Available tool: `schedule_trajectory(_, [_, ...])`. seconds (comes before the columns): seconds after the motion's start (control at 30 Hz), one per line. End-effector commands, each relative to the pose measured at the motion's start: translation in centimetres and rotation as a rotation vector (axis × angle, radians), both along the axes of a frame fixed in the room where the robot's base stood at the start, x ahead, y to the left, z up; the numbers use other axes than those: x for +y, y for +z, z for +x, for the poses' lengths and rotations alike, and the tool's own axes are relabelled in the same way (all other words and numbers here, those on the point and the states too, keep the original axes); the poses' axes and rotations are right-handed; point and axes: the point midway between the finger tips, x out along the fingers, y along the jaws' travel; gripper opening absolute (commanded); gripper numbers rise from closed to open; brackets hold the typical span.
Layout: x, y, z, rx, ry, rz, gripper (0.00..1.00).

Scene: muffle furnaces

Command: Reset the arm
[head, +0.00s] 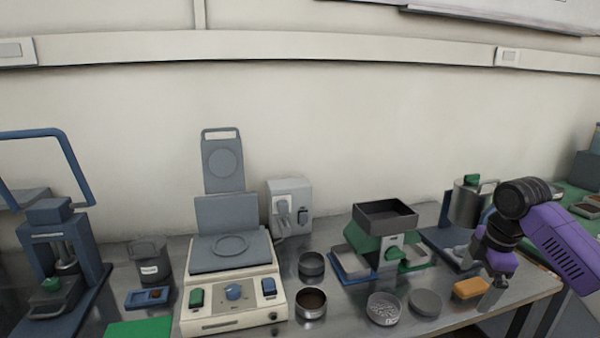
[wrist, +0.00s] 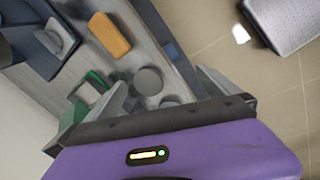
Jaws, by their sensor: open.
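My arm, purple and black, comes in from the right in the head view. My gripper (head: 490,297) points down over the right front part of the grey bench (head: 350,318), near an orange block (head: 470,288). In the wrist view my gripper (wrist: 160,98) has its two grey fingers spread wide apart with nothing held between them. A grey round lid (wrist: 149,81) shows beyond and between the fingers, on the bench below. The orange block (wrist: 110,35) lies farther off, toward the upper left of that view.
A beige machine with a raised lid (head: 232,285) stands mid-bench. A green device with a dark hopper (head: 384,235) and several round tins (head: 384,308) are right of it. A blue press (head: 60,250) is at the left. Tiled floor (wrist: 285,85) lies beyond the bench edge.

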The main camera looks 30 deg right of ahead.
Motion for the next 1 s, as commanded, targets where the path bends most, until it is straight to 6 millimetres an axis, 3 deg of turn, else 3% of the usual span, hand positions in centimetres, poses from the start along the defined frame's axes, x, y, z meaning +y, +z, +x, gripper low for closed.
schedule_trajectory(0.2, [-1.0, 2.4, 4.3, -0.226, -0.112, -0.056, 1.00])
schedule_trajectory(0.37, [0.2, 3.9, 8.5, -0.451, -0.197, -0.038, 1.00])
schedule_trajectory(0.47, [2.3, 4.9, 11.7, -0.623, -0.254, 0.009, 1.00])
schedule_trajectory(0.6, [6.6, 6.5, 15.5, -0.870, -0.342, 0.124, 1.00])
schedule_trajectory(0.7, [10.0, 7.6, 17.2, -1.037, -0.410, 0.228, 1.00])
schedule_trajectory(0.83, [14.1, 8.5, 17.8, -1.217, -0.503, 0.370, 1.00])
schedule_trajectory(1.0, [18.8, 8.5, 16.3, -1.390, -0.624, 0.534, 1.00])
